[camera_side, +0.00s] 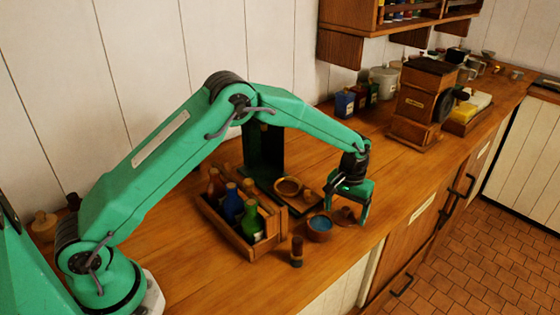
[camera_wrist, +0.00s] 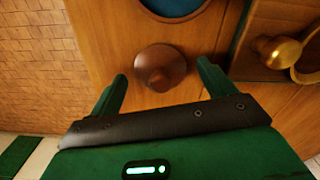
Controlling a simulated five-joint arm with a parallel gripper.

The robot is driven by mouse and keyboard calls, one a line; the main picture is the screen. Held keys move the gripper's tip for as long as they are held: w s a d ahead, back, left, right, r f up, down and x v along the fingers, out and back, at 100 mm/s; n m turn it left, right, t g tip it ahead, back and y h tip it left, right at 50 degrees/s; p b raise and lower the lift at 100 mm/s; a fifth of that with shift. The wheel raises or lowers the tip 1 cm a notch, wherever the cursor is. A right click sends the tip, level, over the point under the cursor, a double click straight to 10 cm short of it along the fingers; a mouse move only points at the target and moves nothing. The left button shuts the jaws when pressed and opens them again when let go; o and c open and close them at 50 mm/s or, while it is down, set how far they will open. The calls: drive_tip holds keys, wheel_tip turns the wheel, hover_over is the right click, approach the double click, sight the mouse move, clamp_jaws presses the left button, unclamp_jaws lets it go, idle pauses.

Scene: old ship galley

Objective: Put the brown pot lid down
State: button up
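The brown pot lid (camera_wrist: 160,68), round with a small knob, appears to lie on the wooden counter. It is also partly visible under my gripper in the side view (camera_side: 346,213). My gripper (camera_wrist: 162,71) is open, with a green finger on either side of the lid and a visible gap on each side. In the side view my gripper (camera_side: 347,208) points down, low over the counter near its front edge. A brown pot with a blue inside (camera_side: 320,230) stands uncovered beside the lid; its rim shows at the top of the wrist view (camera_wrist: 178,14).
A wooden crate (camera_side: 226,232) of bottles stands to the left, with a small brown shaker (camera_side: 296,252) in front. A dark board (camera_side: 300,209) holds a brass-coloured dish (camera_side: 288,187). A wooden box machine (camera_side: 425,92) stands farther right. Counter between is clear.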

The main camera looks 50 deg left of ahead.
sight(346, 208)
wheel_tip(346, 208, up, 12)
drive_tip(key=shift+r, duration=0.2)
idle(0.8)
idle(0.5)
